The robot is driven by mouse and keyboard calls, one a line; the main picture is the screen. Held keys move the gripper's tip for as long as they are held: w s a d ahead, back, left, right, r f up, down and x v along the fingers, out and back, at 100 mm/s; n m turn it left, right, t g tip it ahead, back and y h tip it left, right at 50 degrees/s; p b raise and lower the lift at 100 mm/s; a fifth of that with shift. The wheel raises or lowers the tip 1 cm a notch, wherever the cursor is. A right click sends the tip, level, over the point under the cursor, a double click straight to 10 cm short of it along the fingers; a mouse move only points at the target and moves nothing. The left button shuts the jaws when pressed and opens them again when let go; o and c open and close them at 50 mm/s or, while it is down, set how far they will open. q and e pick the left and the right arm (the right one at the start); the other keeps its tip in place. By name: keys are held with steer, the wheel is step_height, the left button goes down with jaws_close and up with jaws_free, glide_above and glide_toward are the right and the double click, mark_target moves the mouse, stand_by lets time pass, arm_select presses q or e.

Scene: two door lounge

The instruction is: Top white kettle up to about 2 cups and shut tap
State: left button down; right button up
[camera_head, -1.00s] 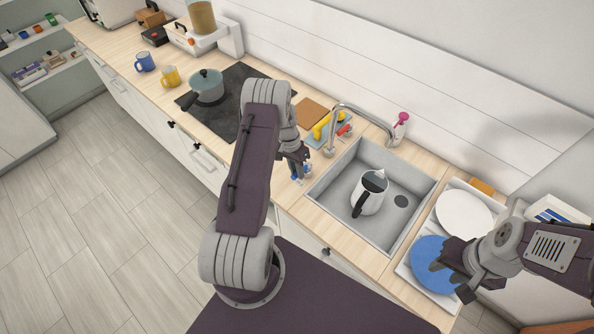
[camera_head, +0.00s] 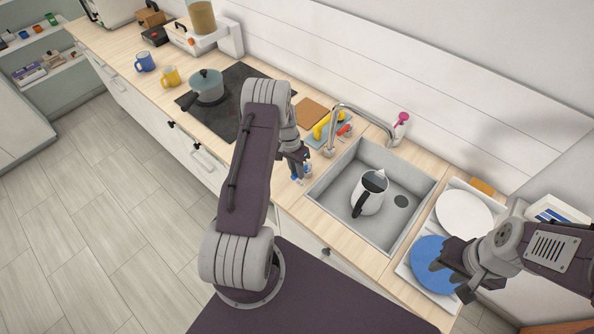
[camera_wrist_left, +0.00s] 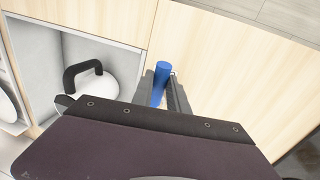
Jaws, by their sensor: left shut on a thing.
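My right gripper (camera_head: 450,280) is open over the blue plate.
A blue plate (camera_head: 430,255) and white plate (camera_head: 464,213) lie right of the sink. A pink-topped bottle (camera_head: 401,124) stands behind it. A pot (camera_head: 207,86) sits on the dark hob (camera_head: 240,75), with yellow (camera_head: 170,77) and blue (camera_head: 145,62) mugs further left.

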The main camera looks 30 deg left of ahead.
arm_select(q)
steer(key=b, duration=0.1)
steer(key=a+m+b, duration=0.1)
steer(key=b, duration=0.1)
steer(key=shift+w+f+m, duration=0.25)
steer(key=shift+f+m, duration=0.05)
steer(key=shift+f, duration=0.1)
steer(key=shift+a+r+m+b, duration=0.1)
steer(key=shift+a+m+b, duration=0.05)
steer(key=shift+m+b, duration=0.2)
steer(key=shift+r+m, duration=0.2)
steer(key=shift+m, duration=0.05)
steer(key=shift+r, duration=0.15)
steer(key=shift+a, duration=0.1)
steer(key=c, duration=1.3)
jaws_free()
